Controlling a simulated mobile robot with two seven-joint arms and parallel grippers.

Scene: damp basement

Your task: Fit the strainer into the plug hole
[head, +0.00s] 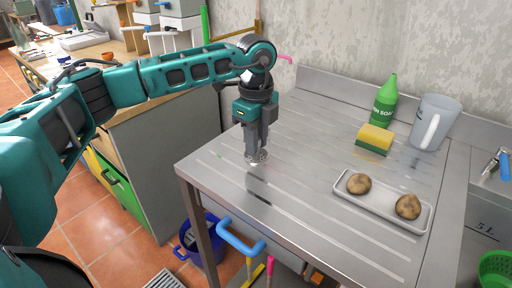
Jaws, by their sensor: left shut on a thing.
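My left gripper (256,154) points down above the left part of the steel draining board (300,180). It is shut on the strainer (257,159), a small round shiny metal piece held at the fingertips. The strainer appears to be a little above the board, with a dark reflection or shadow below it. The plug hole is not visible. Part of a sink (488,205) shows at the right edge. My right gripper is not in view.
A white tray (377,207) with two potatoes, a yellow-green sponge (374,138), a green soap bottle (385,100) and a clear jug (433,122) stand on the right part of the board. A tap (497,164) stands at the right edge. The board's front left is clear.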

